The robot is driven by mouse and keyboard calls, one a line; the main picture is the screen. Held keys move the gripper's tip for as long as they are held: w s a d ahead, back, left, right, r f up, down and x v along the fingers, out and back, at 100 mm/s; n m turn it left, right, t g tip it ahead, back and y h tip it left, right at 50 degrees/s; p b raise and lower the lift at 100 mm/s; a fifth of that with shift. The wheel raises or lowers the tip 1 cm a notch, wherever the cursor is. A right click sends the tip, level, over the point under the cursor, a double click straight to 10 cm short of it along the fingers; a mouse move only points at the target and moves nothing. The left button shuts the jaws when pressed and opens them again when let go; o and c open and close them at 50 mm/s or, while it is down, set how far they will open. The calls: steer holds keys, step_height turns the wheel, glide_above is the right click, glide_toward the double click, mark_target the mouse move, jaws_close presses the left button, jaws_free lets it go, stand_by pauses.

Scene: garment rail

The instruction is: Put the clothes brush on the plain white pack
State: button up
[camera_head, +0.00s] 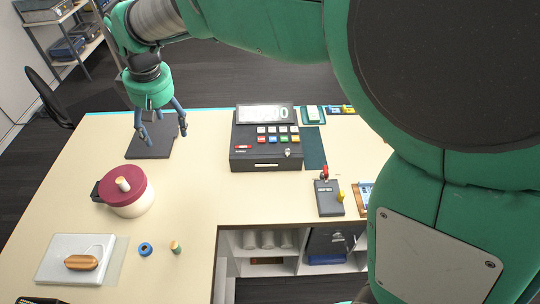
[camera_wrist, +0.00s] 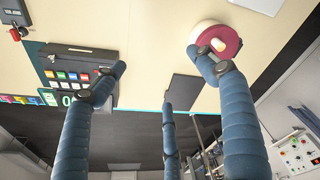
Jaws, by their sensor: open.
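The clothes brush (camera_head: 82,262), a brown oval wooden piece, lies on the plain white pack (camera_head: 56,249) at the front left of the table in the head view. It seems to rest flat, within the pack's edges. My gripper (camera_head: 161,136) is open and empty above the dark flat pad at the back left, well away from the brush. In the wrist view its blue fingers are spread with nothing between them. A corner of the white pack (camera_wrist: 262,4) shows at the wrist view's top edge; the brush is out of that view.
A pot with a dark red lid (camera_head: 130,193) stands between my gripper and the pack. A blue tape roll (camera_head: 146,249) and a small spool (camera_head: 176,247) lie right of the pack. A cash register (camera_head: 266,145) stands at the back middle. The table's left side is otherwise mostly clear.

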steer(key=s+d+r+m+t, duration=0.1)
steer(key=s+d+r+m, duration=0.15)
steer(key=d, duration=0.75)
steer(key=s+d+r+m, duration=0.1)
steer(key=d+r, duration=0.2)
steer(key=d, duration=0.6)
steer(key=s+d+r+m+t, duration=0.1)
steer(key=s+d+r+m, duration=0.15)
steer(key=d, duration=0.75)
steer(key=s+d+f+m+t, duration=0.1)
steer(key=s+d+f+m, duration=0.1)
steer(key=s+d, duration=0.6)
steer(key=s+d+f+m+t+h, duration=0.1)
steer(key=s+d+f+m, duration=0.1)
steer(key=s+d, duration=0.6)
steer(key=d, duration=0.2)
steer(key=shift+s+d+m, duration=0.15)
steer(key=shift+d+m, duration=0.15)
steer(key=shift+m, duration=0.1)
step_height(320, 180, down, 13)
steer(key=b, duration=1.2)
steer(key=shift+r+b, duration=0.15)
steer(key=shift+b, duration=0.25)
